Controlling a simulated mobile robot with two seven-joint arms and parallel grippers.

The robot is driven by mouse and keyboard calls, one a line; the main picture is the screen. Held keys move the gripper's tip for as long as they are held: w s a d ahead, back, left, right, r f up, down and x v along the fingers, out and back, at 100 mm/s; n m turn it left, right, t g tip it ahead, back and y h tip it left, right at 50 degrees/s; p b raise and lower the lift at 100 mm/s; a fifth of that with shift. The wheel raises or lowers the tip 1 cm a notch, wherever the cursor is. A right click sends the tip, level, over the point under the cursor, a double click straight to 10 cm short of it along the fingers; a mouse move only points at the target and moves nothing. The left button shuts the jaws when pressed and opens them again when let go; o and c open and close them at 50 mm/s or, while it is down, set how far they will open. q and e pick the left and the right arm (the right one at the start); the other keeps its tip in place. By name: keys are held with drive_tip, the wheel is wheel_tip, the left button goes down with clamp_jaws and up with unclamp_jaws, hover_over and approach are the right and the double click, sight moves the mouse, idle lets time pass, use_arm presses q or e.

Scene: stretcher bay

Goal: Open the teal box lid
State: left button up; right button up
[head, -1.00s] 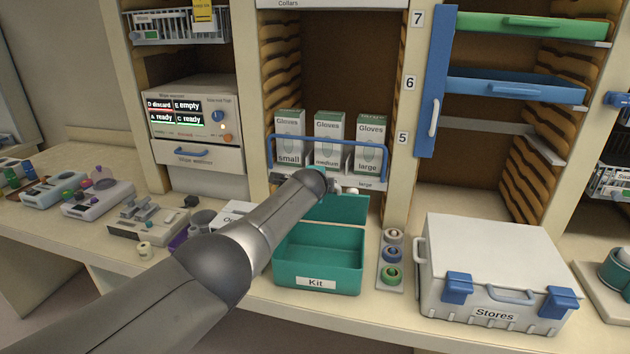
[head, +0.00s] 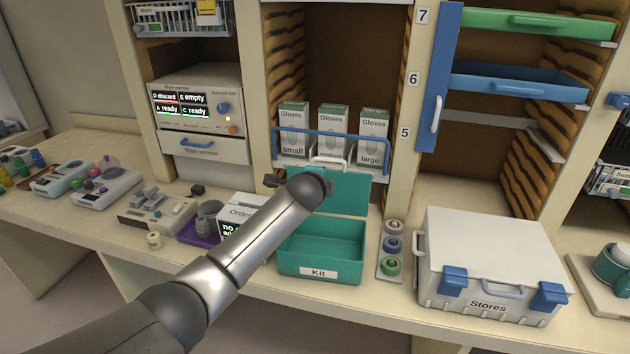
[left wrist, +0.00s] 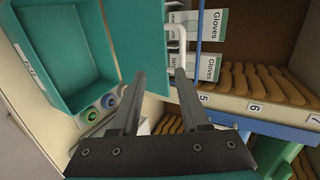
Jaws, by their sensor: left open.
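The teal box (head: 320,254), labelled Kit, stands open and looks empty. Its teal lid (head: 346,192) stands raised behind the opening, with a white handle (head: 330,162) on its upper edge. In the left wrist view the lid (left wrist: 138,35), handle (left wrist: 182,45) and box interior (left wrist: 62,45) show. My left gripper (head: 300,184) is in front of the lid's left part, below the handle. My left arm hides the box's upper left corner. My right gripper is not in view.
Glove boxes (head: 332,130) stand behind a blue rail (head: 300,131) in the shelf behind the lid. Colored rings on a holder (head: 391,245) and the Stores case (head: 490,265) are to the right. An order display (head: 238,215) is left of the box.

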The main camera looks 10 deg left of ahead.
use_arm(q)
drive_tip(key=v, duration=0.7)
drive_tip(key=shift+s+r, duration=0.25)
